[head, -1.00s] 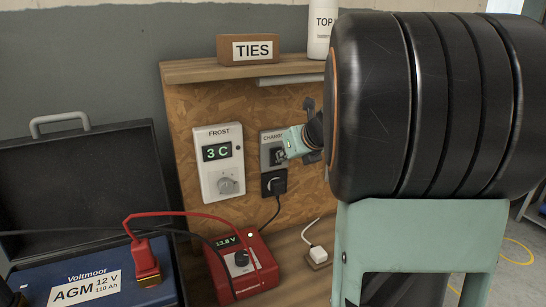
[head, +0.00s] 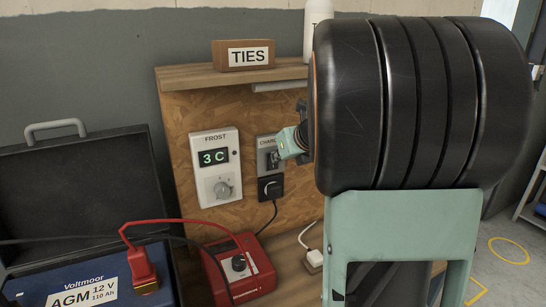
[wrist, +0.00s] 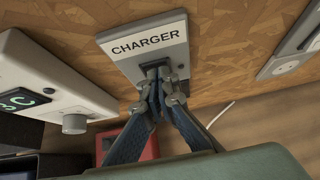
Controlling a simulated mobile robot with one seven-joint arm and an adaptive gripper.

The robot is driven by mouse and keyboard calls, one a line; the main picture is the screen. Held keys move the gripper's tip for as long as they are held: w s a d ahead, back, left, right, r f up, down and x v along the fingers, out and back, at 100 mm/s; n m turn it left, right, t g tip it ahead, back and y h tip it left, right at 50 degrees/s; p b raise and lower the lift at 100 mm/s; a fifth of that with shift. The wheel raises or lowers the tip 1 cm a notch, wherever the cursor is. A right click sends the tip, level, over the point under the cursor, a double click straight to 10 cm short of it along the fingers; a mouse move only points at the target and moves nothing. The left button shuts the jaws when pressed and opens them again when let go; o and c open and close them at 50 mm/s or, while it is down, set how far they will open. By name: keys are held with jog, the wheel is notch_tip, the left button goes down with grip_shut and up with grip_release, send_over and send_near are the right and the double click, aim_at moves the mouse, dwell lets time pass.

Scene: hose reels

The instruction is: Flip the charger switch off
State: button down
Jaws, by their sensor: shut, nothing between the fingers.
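The charger switch plate (head: 266,142), a grey panel marked CHARGER, is fixed to the wooden board and also shows in the wrist view (wrist: 148,45). Its dark switch (wrist: 154,69) is mostly hidden behind my fingertips, so its position cannot be read. My gripper (wrist: 161,88) is shut and empty, its tips at or touching the switch. In the head view my gripper (head: 277,156) reaches the plate from the right. The red charger (head: 239,270) sits below on the bench; its display looks dark and no lamp shows lit.
A FROST thermostat (head: 217,166) reading 3 C is left of the switch. A black plug and socket (head: 271,188) is just below it. A battery (head: 85,285) with red and black leads stands lower left. The TIES box (head: 244,55) is on the shelf above.

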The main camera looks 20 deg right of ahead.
jog(key=shift+r+p, duration=0.75)
jog(key=shift+p, duration=0.05)
jog(key=shift+s, duration=0.1)
